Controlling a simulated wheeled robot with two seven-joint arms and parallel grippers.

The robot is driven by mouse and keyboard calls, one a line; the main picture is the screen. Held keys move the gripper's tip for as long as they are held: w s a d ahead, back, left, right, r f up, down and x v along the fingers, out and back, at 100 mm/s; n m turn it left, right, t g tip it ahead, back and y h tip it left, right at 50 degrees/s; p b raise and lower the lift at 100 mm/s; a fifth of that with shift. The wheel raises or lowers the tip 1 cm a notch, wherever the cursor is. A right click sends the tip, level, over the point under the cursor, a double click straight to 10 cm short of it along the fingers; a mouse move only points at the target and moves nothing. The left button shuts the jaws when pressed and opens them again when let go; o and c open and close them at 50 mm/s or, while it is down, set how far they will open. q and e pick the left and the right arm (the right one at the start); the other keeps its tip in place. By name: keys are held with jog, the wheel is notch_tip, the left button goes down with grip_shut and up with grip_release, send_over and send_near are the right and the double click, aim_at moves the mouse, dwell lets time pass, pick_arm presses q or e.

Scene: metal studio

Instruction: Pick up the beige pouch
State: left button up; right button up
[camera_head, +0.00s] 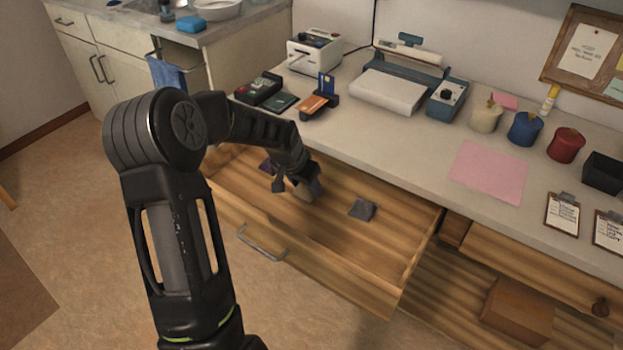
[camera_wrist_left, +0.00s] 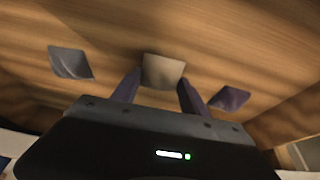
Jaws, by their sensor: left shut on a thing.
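The beige pouch (camera_wrist_left: 163,71) is between the two fingers of my left gripper (camera_wrist_left: 160,88) in the left wrist view. The fingers are shut on it. In the head view my left gripper (camera_head: 302,190) reaches down into the open wooden drawer (camera_head: 330,225), and the beige pouch (camera_head: 303,192) is partly hidden by it. I cannot tell whether the pouch touches the drawer floor. A grey pouch (camera_head: 362,209) lies in the drawer to the right; it also shows in the left wrist view (camera_wrist_left: 71,63). A purple pouch (camera_wrist_left: 230,97) lies on the other side. My right gripper is not in view.
The counter (camera_head: 420,140) above the drawer holds a card reader (camera_head: 258,88), a laminator-like machine (camera_head: 400,80), a pink sheet (camera_head: 488,172) and several coloured jars. The drawer's front wall (camera_head: 300,262) and side walls surround the gripper. A lower compartment at right holds a cardboard box (camera_head: 518,311).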

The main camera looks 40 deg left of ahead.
pick_arm(q)
jog(key=s, duration=0.5)
jog(key=shift+r, duration=0.3)
notch_tip(320, 180, up, 13)
jog(key=p, duration=0.1)
jog(key=shift+w+p, duration=0.15)
jog(key=shift+p, duration=0.25)
